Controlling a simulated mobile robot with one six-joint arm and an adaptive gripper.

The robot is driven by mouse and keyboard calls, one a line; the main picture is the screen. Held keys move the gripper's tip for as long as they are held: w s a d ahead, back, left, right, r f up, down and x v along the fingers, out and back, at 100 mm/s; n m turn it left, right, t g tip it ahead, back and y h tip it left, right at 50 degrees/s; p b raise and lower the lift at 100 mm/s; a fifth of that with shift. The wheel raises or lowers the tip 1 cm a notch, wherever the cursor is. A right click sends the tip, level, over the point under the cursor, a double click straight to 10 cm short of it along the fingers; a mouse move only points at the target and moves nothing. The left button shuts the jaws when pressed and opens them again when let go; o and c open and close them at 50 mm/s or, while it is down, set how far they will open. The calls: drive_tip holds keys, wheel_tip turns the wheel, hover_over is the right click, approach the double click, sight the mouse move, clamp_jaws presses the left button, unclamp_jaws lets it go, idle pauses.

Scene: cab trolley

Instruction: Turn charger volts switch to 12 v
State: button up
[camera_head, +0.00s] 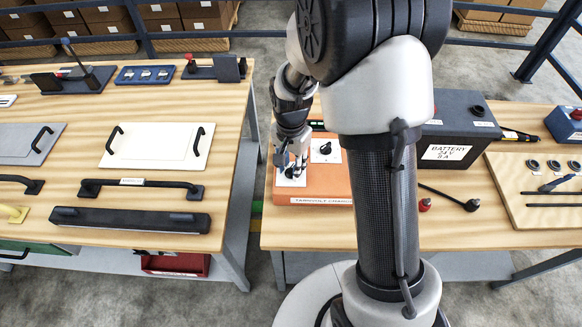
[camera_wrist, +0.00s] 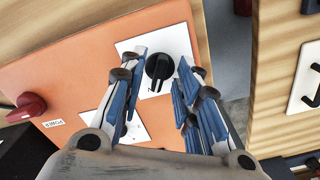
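The charger is an orange box (camera_head: 312,188) on the right table, with a lettered label on its front. Its face also shows in the wrist view (camera_wrist: 75,65). A black rotary knob (camera_wrist: 159,68) sits on a white plate (camera_wrist: 182,42), its ridge roughly upright in the picture. A second white plate (camera_wrist: 128,128) is partly hidden by my gripper; it shows in the head view with a black knob (camera_head: 325,149). The plates' markings are too small to read. My gripper (camera_wrist: 160,72) is open above the first knob, one finger on each side; contact cannot be told.
A red knob (camera_wrist: 27,106) stands on the charger's face. A dark battery box (camera_head: 458,130) marked 24 V stands right of the charger, with loose leads in front. A gap separates this table from the left table (camera_head: 226,130), which holds panels and handles.

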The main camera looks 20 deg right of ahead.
drive_tip(key=shift+f, duration=0.25)
drive_tip(key=shift+c, duration=0.5)
clamp_jaws()
